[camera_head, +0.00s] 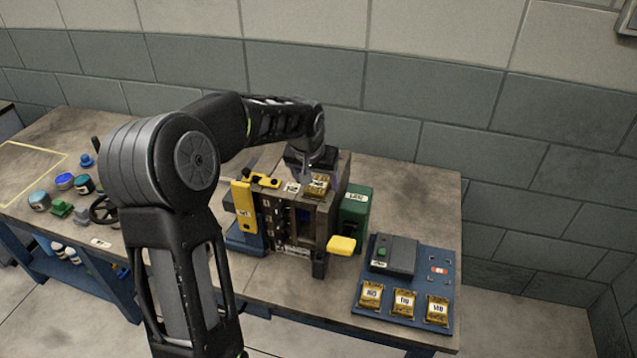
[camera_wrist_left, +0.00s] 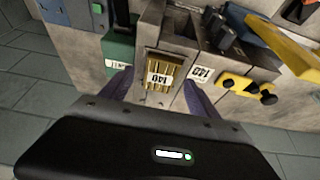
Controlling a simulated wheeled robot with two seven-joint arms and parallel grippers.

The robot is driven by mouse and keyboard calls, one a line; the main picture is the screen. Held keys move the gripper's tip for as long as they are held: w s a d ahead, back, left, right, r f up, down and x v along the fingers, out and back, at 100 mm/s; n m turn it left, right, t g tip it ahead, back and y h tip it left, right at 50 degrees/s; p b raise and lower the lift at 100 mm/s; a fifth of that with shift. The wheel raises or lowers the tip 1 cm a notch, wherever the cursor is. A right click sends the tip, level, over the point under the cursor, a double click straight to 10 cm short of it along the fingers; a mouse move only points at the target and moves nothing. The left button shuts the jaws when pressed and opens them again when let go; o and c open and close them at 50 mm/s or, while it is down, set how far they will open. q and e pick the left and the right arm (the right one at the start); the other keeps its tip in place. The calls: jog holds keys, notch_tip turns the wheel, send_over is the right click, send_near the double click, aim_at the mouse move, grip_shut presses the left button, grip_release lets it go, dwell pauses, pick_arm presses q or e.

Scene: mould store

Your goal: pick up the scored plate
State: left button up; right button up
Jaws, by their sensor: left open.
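A brass plate with grooves across its face and a white number label (camera_wrist_left: 162,68) sits in a slot on top of the grey block-shaped machine; it also shows in the head view (camera_head: 318,186). It looks like the scored plate. My left gripper (camera_wrist_left: 160,95) is open, its two fingers either side of the plate's near end. Whether they touch it I cannot tell. In the head view my left gripper (camera_head: 316,172) is over the machine's top (camera_head: 335,197), partly hiding it. My right gripper is not in view.
Three labelled brass plates (camera_head: 404,303) lie on a blue panel (camera_head: 427,265) at the right. A green box (camera_head: 355,205) stands against the machine. A yellow lever (camera_head: 341,245) sticks out in front. Knobs and a handwheel (camera_head: 103,209) crowd the bench's left.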

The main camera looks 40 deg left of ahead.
pick_arm(q)
jog(key=shift+w+a+f, duration=0.1)
jog(key=shift+w+f, duration=0.15)
jog(key=shift+f, duration=0.35)
jog(key=shift+c, duration=0.3)
grip_shut()
dwell(0.5)
jog(key=shift+r, duration=0.1)
